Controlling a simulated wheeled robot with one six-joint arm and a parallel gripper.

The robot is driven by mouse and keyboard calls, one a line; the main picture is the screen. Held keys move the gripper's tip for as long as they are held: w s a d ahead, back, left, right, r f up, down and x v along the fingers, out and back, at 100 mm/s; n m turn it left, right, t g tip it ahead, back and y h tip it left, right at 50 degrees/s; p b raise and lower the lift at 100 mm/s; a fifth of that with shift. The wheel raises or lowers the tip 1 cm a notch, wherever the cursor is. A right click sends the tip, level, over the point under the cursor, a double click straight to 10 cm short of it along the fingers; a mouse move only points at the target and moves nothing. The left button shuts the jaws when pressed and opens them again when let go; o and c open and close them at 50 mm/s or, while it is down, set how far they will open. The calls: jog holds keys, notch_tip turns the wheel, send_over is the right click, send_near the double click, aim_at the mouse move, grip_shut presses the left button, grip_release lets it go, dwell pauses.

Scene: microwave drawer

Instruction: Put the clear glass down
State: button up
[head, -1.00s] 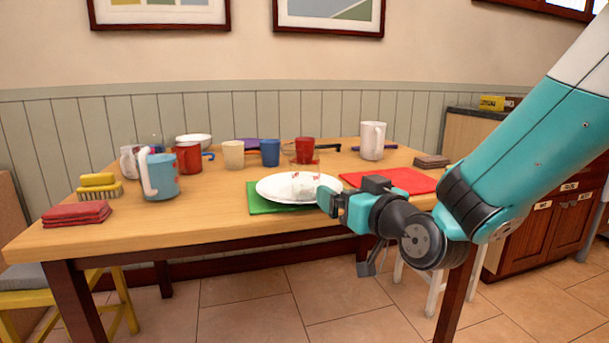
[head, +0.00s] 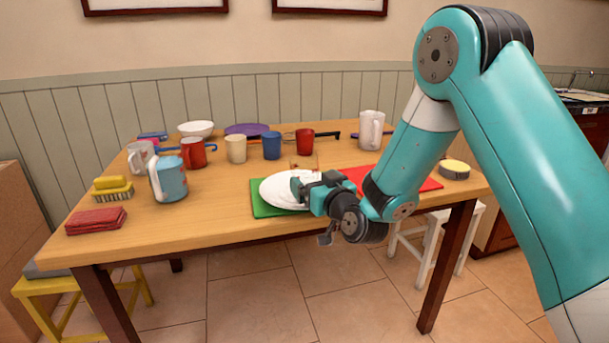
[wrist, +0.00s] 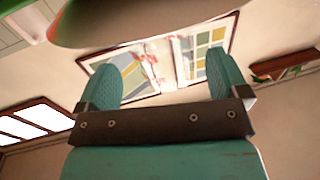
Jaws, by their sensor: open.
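The clear glass (head: 304,162) shows only in part in the head view, behind my gripper at the far right edge of the white plate. In the wrist view a see-through shape with red marks (wrist: 150,70) shows between the fingers; it looks like the glass. I cannot tell whether it touches them. My gripper (head: 303,186) is low over the right side of the white plate (head: 277,190), with its two teal fingers apart (wrist: 165,78). The glass's base is hidden.
The plate lies on a green mat (head: 262,209), with a red mat (head: 425,184) to the right.

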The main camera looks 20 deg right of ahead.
aim_at(310, 179)
jog(key=w+p, duration=0.1)
jog(key=w, duration=0.1)
jog(key=w+a, duration=0.1)
jog(key=w, duration=0.1)
jog(key=shift+w+a+f+p, duration=0.1)
jog(key=shift+w+a+p, duration=0.05)
jog(key=shift+w+p, duration=0.25)
jog(key=c, duration=1.2)
